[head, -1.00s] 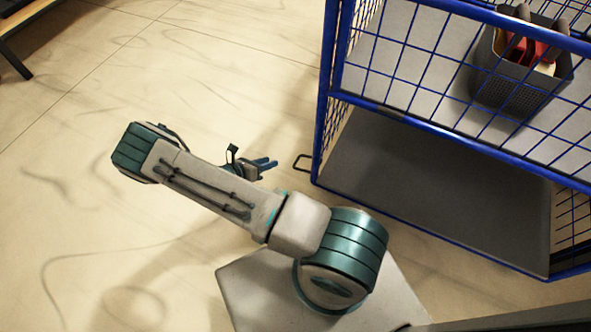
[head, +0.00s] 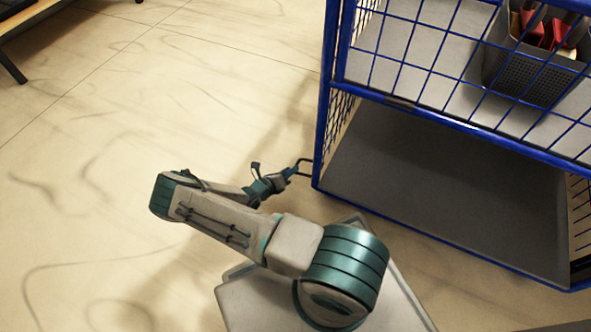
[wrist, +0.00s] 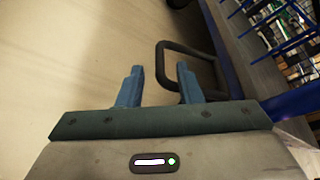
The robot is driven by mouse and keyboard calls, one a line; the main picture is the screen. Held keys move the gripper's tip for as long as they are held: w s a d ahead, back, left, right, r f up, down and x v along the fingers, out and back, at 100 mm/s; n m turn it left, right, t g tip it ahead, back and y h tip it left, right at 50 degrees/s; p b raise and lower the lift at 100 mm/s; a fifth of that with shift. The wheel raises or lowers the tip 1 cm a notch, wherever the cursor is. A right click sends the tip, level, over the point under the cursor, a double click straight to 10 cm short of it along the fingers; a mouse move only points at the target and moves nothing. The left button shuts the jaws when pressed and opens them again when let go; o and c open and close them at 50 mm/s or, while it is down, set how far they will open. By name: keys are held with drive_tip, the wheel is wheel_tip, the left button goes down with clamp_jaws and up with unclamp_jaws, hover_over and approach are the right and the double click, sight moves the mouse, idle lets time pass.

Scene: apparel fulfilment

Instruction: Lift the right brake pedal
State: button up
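The brake pedal (head: 304,161) is a dark bent-bar loop sticking out low at the left corner of the blue cage cart. In the wrist view the pedal (wrist: 187,46) lies just ahead of the fingers. Its left side shows in the gap between them, and the right finger overlaps part of the loop. My gripper (head: 284,178) is low beside the pedal in the head view. In the wrist view its two blue fingers (wrist: 158,76) stand apart with nothing clamped between them. I cannot tell whether a finger touches the pedal.
The blue mesh cart (head: 322,120) stands right of my arm, with a grey lower deck (head: 440,190). A dark basket (head: 530,78) with red items sits on its upper shelf.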

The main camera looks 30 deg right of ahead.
drive_tip(key=shift+b+x, duration=0.55)
drive_tip(key=shift+x, duration=1.5)
clamp_jaws()
drive_tip(key=shift+a, duration=0.1)
